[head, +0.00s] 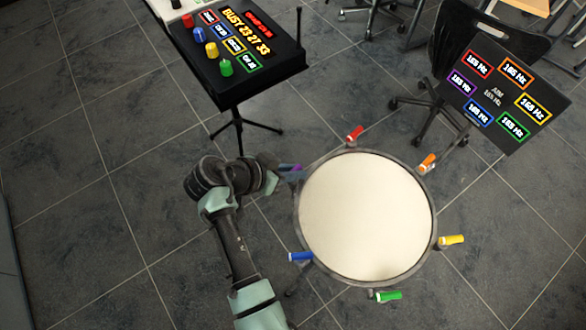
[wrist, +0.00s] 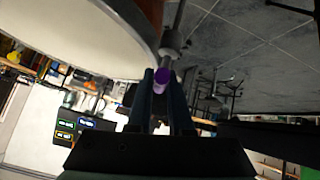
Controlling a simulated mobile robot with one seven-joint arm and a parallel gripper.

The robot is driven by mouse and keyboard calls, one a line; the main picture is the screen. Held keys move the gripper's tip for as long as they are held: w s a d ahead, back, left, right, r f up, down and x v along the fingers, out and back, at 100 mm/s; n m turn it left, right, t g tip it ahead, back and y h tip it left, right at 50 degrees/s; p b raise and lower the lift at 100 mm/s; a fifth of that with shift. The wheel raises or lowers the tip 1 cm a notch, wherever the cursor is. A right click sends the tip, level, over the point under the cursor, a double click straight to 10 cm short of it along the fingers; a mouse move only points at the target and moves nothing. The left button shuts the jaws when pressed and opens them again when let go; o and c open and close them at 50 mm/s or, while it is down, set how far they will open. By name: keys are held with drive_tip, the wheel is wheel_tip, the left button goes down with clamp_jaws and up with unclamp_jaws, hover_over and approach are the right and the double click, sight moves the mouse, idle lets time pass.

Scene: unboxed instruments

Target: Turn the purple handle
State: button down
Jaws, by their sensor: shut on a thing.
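The purple handle (head: 296,168) sits on the upper left rim of a round drum (head: 366,215) in the head view. My gripper (head: 288,171) reaches it from the left and partly hides it. In the wrist view the purple handle (wrist: 162,76) lies between the tips of my two fingers (wrist: 160,88), with its rounded end showing. The fingers are shut on it. The drum's pale underside or skin and dark rim fill the upper left of the wrist view.
Other handles ring the drum: red (head: 354,133), orange (head: 427,162), yellow (head: 452,240), green (head: 389,296) and blue (head: 301,256). A sign with frequencies (head: 497,92) stands upper right near a black chair (head: 480,40). A black panel with coloured knobs (head: 240,85) stands on a tripod, upper left.

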drive_tip(key=c, duration=0.8)
unclamp_jaws()
drive_tip(key=shift+c, duration=0.2)
drive_tip(key=v, duration=1.3)
drive_tip(key=w+r+n+t+y+p, duration=0.25)
drive_tip(key=w+r+t, duration=0.35)
drive_tip(key=r, duration=0.9)
drive_tip(key=w+r+n+t+y+p, duration=0.15)
drive_tip(key=w+r+t+y, duration=0.4)
drive_tip(key=r, duration=0.85)
drive_tip(key=s+d+r+n+t, duration=0.1)
drive_tip(key=d+r+t, duration=0.1)
drive_tip(key=r, duration=0.7)
drive_tip(key=s+d+r+n+t, duration=0.1)
drive_tip(key=d+r+t, duration=0.15)
drive_tip(key=r, duration=0.65)
drive_tip(key=s+d+r+n+t, duration=0.1)
drive_tip(key=s+d+r+t, duration=0.1)
drive_tip(key=s+r, duration=0.3)
drive_tip(key=s+d+r+t+p, duration=0.1)
drive_tip(key=s+r+t, duration=0.3)
drive_tip(key=r, duration=0.6)
drive_tip(key=s+d, duration=0.1)
drive_tip(key=s, duration=0.1)
drive_tip(key=shift+s+n+p, duration=0.25)
drive_tip(key=shift+n+p, duration=0.05)
drive_tip(key=shift+n, duration=0.1)
